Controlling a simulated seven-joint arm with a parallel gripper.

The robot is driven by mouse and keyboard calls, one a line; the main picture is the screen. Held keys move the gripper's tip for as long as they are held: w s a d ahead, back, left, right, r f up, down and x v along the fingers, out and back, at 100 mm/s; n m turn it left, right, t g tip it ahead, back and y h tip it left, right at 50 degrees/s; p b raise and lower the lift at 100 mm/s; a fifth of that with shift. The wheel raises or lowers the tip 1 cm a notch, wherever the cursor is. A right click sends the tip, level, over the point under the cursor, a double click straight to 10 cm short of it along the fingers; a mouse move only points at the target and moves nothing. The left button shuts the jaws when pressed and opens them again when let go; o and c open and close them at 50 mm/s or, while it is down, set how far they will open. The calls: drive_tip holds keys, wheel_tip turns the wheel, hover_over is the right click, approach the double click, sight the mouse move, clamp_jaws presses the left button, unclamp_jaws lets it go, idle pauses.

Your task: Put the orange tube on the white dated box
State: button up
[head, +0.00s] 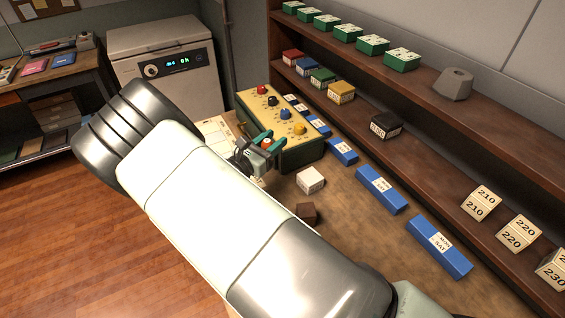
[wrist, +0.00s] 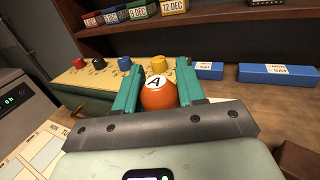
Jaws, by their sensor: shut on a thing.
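My gripper (head: 265,141) is above the work counter, in front of the cream button panel. In the head view only a small part of the tube (head: 267,144) shows between the fingers. A white box (head: 310,180) sits on the counter to the right of my gripper, apart from it. No date on this box can be read from here. I cannot make out the white box in the wrist view.
A dark brown block (head: 306,213) stands near the white box. The cream panel (head: 270,100) with coloured knobs stands behind my gripper. Blue weekday boxes (head: 382,189) line the counter's back. Red, blue, green and yellow dated boxes (head: 341,92) stand on the shelf.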

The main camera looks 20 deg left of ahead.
drive_tip(key=w+d+r+y, duration=0.1)
drive_tip(key=w+d+r, duration=0.1)
drive_tip(key=d, duration=0.4)
drive_tip(key=w+d+r+y, duration=0.1)
drive_tip(key=w+d+r, duration=0.1)
drive_tip(key=d, duration=0.3)
drive_tip(key=n, duration=0.1)
hover_over(314, 172)
wheel_tip(314, 172, down, 5)
drive_tip(key=shift+f, duration=2.2)
drive_tip(key=shift+f, duration=0.15)
drive_tip(key=o, duration=0.8)
